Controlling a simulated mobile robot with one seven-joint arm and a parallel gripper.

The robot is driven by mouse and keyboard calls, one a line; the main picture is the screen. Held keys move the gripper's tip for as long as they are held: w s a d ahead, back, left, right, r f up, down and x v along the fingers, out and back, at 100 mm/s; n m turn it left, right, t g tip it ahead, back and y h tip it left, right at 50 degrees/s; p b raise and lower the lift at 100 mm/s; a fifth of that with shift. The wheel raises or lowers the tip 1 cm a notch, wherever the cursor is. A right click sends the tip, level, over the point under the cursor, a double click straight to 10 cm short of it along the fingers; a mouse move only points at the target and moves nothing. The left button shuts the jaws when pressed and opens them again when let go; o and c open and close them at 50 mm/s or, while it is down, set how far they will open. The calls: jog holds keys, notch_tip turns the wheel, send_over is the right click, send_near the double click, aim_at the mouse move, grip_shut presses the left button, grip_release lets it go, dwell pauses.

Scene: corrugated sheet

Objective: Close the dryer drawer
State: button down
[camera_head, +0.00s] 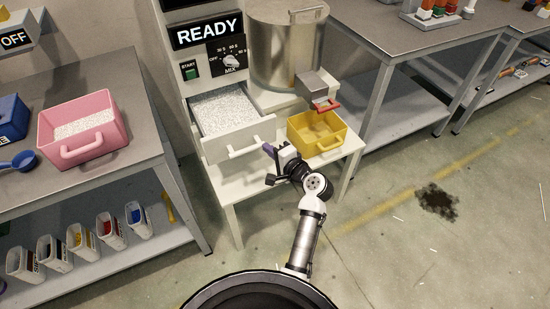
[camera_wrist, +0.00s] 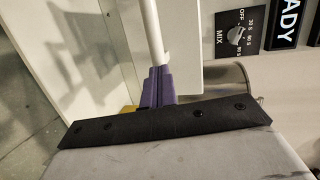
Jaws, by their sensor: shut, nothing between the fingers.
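The dryer drawer (camera_head: 217,149) is pulled out of the white machine, below the READY panel, and is filled with white pellets (camera_head: 222,112). A white bar handle (camera_head: 243,151) runs along its front; the bar (camera_wrist: 152,30) and the white drawer front (camera_wrist: 180,45) also show in the wrist view. My gripper (camera_head: 268,149) has purple fingers and is at the right end of the handle, in front of the drawer. In the wrist view the fingers (camera_wrist: 154,88) are shut together, with nothing between them. The bar extends up from just behind them; I cannot tell if they touch it.
A yellow bin (camera_head: 318,133) stands right of the drawer, under a grey spout with a red handle (camera_head: 325,106). A metal drum (camera_head: 287,50) is above. A pink tub (camera_head: 82,127) is on the left bench (camera_head: 120,165). Open floor lies in front and right.

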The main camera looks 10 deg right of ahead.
jog(key=w+a+b, duration=0.1)
jog(key=w+a, duration=0.1)
jog(key=w, duration=0.4)
jog(key=w+a+b, duration=0.2)
jog(key=w, duration=0.4)
jog(key=w+a+b, duration=0.2)
jog(key=w, duration=0.4)
jog(key=shift+w, duration=0.15)
